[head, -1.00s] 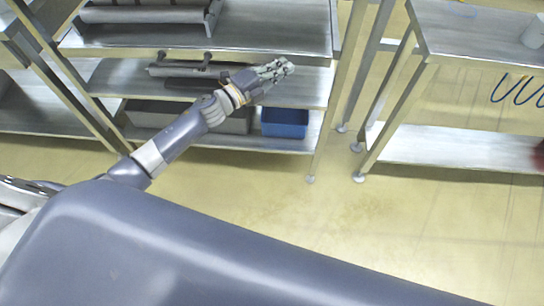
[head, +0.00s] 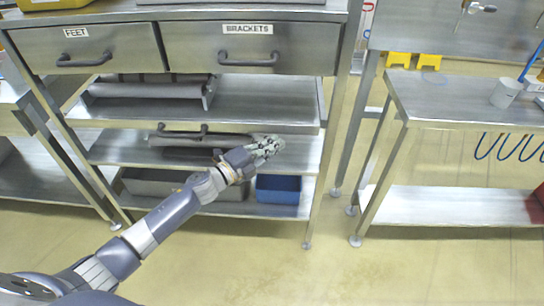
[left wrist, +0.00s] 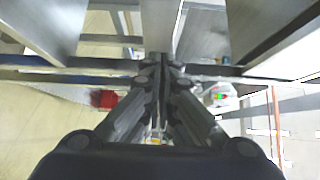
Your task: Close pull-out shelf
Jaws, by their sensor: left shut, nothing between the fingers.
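The lower metal shelf (head: 120,147) carries a dark piece with a bar handle (head: 180,134). I cannot tell which one is the pull-out shelf, or how far either stands out. My left gripper (head: 278,142) is shut and empty, just below the upper shelf's front edge, near the lower shelf's right end. Contact is unclear. In the left wrist view its fingers (left wrist: 162,62) are together, pointing between metal edges. My right gripper is out of view.
Drawers labelled FEET (head: 85,48) and BRACKETS (head: 250,45) are shut above. A blue bin (head: 278,190) and a grey bin (head: 150,183) sit at the bottom. A second steel table (head: 460,100) stands at right. The floor in front is clear.

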